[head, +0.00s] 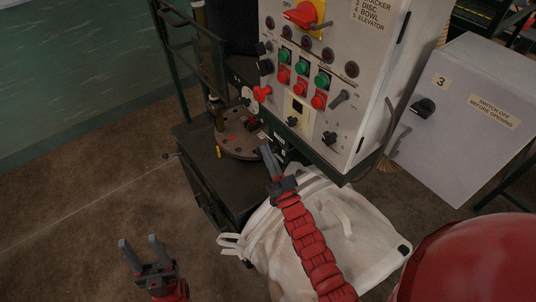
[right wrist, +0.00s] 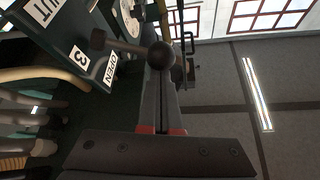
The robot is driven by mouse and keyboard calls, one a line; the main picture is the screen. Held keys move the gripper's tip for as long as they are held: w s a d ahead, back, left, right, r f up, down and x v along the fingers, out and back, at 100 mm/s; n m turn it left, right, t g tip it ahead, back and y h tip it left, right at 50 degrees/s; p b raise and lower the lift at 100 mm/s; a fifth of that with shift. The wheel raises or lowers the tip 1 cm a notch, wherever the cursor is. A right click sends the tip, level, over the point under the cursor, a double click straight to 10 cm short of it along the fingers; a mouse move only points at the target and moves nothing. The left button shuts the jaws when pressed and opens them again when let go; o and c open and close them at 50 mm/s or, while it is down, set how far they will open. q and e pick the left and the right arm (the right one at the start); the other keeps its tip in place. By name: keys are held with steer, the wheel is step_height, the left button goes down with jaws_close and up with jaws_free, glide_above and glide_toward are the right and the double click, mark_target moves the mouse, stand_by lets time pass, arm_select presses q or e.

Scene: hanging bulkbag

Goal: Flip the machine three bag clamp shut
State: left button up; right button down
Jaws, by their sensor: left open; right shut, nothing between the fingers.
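My right gripper (head: 266,156) is shut and empty beside the dark machine outlet, just below the control panel. In the right wrist view its closed fingers (right wrist: 172,105) point at a dark lever with a round ball knob (right wrist: 160,55). The knob appears at the fingertips; I cannot tell whether they touch. This lever looks like the clamp handle, beside a dark plate (right wrist: 65,35) marked 3 and OPEN. In the head view the clamp cannot be made out clearly. The white bulk bag (head: 345,245) lies below the outlet. My left gripper (head: 141,254) is open and empty at lower left.
The grey control panel (head: 330,120) with buttons and switches overhangs my right gripper. A grey cabinet (head: 455,135) marked 3 stands at right. A dark stand (head: 195,150) with a round plate (head: 238,145) is left of the gripper. Bare floor lies at left.

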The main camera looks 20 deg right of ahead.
step_height(320, 180, down, 8)
steer(key=a+n+g+y+b, duration=0.1)
steer(key=n+g+y+b, duration=0.6)
steer(key=n+b, duration=1)
steer(key=n+y, duration=0.3)
steer(key=shift+s+a+r+g+b, duration=0.15)
steer(key=shift+s+r+g+b, duration=0.1)
steer(key=shift+g+b, duration=0.05)
steer(key=shift+r, duration=0.1)
steer(key=s+d+f, duration=0.1)
steer(key=s+d, duration=0.3)
steer(key=s, duration=0.4)
steer(key=shift+s+d, duration=0.15)
steer(key=shift+s, duration=0.05)
